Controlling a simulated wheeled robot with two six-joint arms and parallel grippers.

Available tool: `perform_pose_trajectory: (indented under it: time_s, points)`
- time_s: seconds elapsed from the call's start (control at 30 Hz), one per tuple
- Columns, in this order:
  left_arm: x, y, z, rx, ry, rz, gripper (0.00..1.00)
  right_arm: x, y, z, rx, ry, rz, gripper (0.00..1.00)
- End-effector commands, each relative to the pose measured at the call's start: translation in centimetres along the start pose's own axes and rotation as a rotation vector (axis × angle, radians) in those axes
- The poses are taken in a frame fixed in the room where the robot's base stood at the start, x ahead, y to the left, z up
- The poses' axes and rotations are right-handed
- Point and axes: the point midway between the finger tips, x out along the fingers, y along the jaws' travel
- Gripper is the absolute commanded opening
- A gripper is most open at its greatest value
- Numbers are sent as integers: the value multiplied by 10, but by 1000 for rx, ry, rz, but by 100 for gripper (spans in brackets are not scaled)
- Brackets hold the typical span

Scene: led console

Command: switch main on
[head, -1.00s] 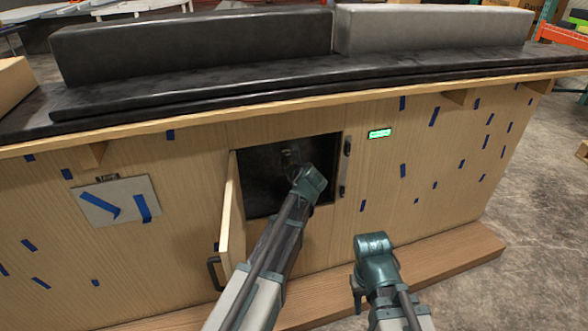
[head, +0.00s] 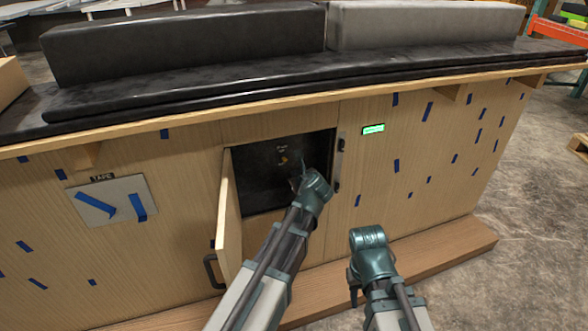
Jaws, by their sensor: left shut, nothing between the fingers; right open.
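The main switch (head: 283,160) is a small orange-yellow handle on the black panel (head: 258,178) inside an open recess in the wooden console front. Small pale lettering sits above it, too small to read surely. My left gripper (head: 300,175) is shut and empty, in front of the panel's right part, to the right of and slightly below the switch, apart from it. A small lit green display (head: 373,128) is on the console face to the right of the recess. My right gripper (head: 354,285) is open and empty, low in front of the console.
The wooden door (head: 229,215) stands swung open at the recess's left edge, with a dark handle (head: 212,270). A grey plate with blue tape (head: 105,200) is at left. A dark padded ledge (head: 200,105) overhangs the front. A wooden step (head: 440,250) runs along the base.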

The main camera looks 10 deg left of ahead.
Motion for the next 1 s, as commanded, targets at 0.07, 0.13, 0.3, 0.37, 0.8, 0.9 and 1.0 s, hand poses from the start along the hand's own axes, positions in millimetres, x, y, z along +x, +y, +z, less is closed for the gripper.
perform_pose_trajectory:
  time_s: [0.07, 0.13, 0.3, 0.37, 0.8, 0.9, 1.0]
  points:
    - [-17, -1, 7, 1, 0, 0, 0, -14, 2, 1, 2, -1, 1, 40]
    - [-25, -2, 8, 1, 1, -1, 0, -19, 2, 1, 2, -1, 0, 40]
    - [-34, -2, 10, 0, 1, 0, 0, -25, 2, 2, 3, -1, -1, 40]
    - [-36, -2, 10, 0, 0, 0, 0, -25, 2, 2, 3, -1, -2, 40]
    - [-36, -2, 9, 0, 0, 0, 0, -25, 2, 2, 3, -1, -2, 40]
    - [-37, -1, 7, -20, 8, 5, 0, -25, 2, 2, 3, -1, -2, 40]
    - [-45, 7, -6, -140, 49, 37, 0, -25, 2, 2, 3, -1, -2, 40]
